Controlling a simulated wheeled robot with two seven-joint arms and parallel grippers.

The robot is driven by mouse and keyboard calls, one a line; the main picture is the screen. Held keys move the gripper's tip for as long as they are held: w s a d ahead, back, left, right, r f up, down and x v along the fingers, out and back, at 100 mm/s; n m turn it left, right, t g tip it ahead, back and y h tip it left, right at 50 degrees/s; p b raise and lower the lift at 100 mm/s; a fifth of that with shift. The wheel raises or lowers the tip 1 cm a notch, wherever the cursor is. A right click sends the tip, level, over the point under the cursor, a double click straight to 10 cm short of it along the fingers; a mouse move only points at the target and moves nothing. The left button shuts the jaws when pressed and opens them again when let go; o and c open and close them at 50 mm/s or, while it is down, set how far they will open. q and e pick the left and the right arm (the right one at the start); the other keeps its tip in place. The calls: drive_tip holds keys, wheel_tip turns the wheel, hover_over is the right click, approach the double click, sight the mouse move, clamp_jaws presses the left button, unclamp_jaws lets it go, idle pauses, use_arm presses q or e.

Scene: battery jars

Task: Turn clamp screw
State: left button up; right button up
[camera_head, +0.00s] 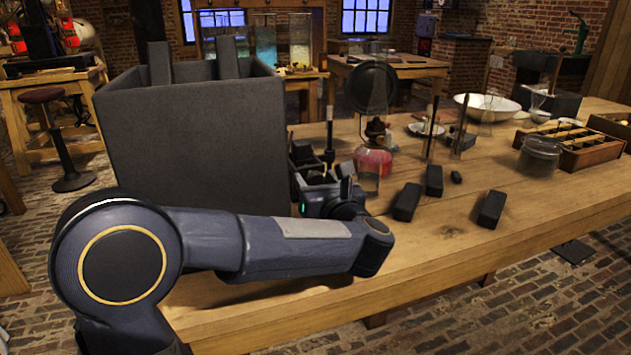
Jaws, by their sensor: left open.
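My left arm comes in from the left and bends back over the table's front. My left gripper (328,180) is open, close to the right side of a big dark grey box (190,140). Small dark parts (302,155) stand right behind the gripper, and a thin dark rod (330,130) rises there. I cannot make out a clamp screw; it may be among these parts or hidden by my gripper. My right gripper is not in view.
A lamp with a red base (373,160) stands just behind the gripper. Dark blocks (407,202) lie to the right on the wooden table (440,260). A white bowl (487,107), a glass jar (540,155) and a wooden tray (592,153) are farther right.

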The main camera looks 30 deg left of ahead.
use_arm(q)
drive_tip(key=shift+w+a, duration=0.25)
drive_tip(key=shift+a, duration=0.1)
drive_tip(key=c, duration=1)
